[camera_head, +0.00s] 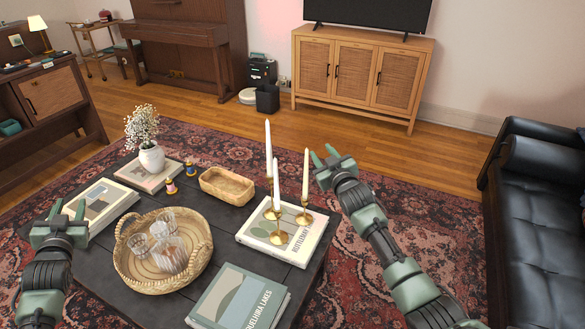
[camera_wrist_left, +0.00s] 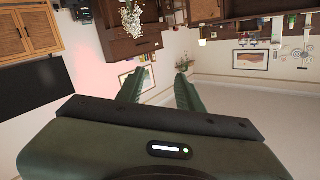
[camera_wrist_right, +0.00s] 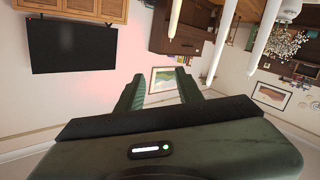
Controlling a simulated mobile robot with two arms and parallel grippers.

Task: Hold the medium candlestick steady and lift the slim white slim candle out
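Three brass candlesticks stand upright on a white book (camera_head: 300,248): a back-left one (camera_head: 272,211), a right one (camera_head: 304,216) and a front one (camera_head: 279,236). Each holds a slim candle: back-left white (camera_head: 268,150), front white (camera_head: 276,185), right cream (camera_head: 306,172). I cannot tell for sure which candlestick is the medium one. My right gripper (camera_head: 324,153) is open and empty, just right of the candles and apart from them. The candles cross the top of the right wrist view (camera_wrist_right: 222,42). My left gripper (camera_head: 68,210) is open and empty, by the table's left edge.
On the dark table (camera_head: 225,225) are a wicker basket (camera_head: 122,262) with glassware, a wooden bowl (camera_head: 227,186), a vase of flowers (camera_head: 151,158), two small figures and several books. A lakes book (camera_head: 240,298) lies in front. A black sofa (camera_head: 535,215) is at right.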

